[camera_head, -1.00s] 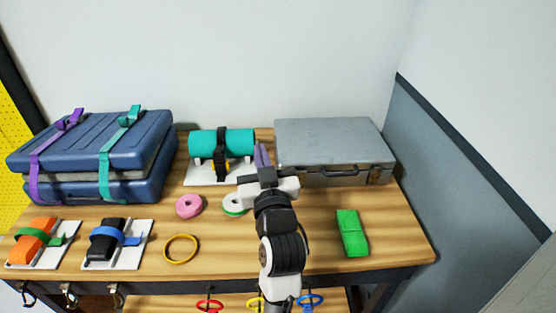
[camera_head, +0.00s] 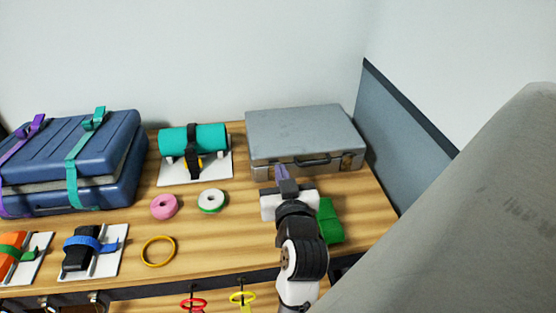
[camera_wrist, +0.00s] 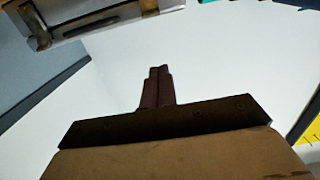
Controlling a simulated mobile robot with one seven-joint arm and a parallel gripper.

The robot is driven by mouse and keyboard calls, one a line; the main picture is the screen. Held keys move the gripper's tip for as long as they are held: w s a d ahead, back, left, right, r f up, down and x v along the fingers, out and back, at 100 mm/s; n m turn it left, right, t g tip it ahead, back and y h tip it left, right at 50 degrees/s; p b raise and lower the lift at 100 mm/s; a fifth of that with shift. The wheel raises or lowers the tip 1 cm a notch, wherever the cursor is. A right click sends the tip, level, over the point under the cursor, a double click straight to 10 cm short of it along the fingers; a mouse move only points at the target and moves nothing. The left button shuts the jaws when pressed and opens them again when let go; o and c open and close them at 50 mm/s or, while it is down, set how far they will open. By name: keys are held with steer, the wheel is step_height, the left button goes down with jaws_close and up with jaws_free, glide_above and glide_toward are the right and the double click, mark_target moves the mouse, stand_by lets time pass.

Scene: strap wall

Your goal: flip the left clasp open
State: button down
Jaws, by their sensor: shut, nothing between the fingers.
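A grey case (camera_head: 303,132) lies shut at the back right of the table, with a dark handle on its front. One clasp (camera_head: 346,161) shows at the right of that front. The left clasp cannot be made out in the head view; my gripper (camera_head: 281,172) covers that part. My gripper's purple fingers are shut and empty, close in front of the case's left part; contact cannot be told. In the wrist view the shut fingers (camera_wrist: 157,86) point at a pale wall. A metal clasp (camera_wrist: 38,32) and a brassy fitting (camera_wrist: 148,6) show at the upper edge.
A green block (camera_head: 328,222) lies just right of my wrist, partly hidden. A white-green ring (camera_head: 212,201) and a pink ring (camera_head: 164,206) lie to the left. A teal roll (camera_head: 192,139) and a strapped blue suitcase (camera_head: 75,160) stand farther left. A grey panel borders the right.

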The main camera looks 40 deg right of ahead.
steer(key=shift+b+x, duration=1.05)
steer(key=shift+b, duration=1.6)
steer(key=p, duration=0.2)
glide_above(274, 163)
steer(key=shift+s+f, duration=0.1)
steer(key=f, duration=0.1)
steer(key=s+f, duration=0.1)
steer(key=shift+a+f, duration=0.25)
steer(key=shift+a, duration=0.1)
steer(key=shift+s+a+f, duration=0.15)
steer(key=shift+s+f, duration=0.2)
steer(key=shift+f, duration=0.4)
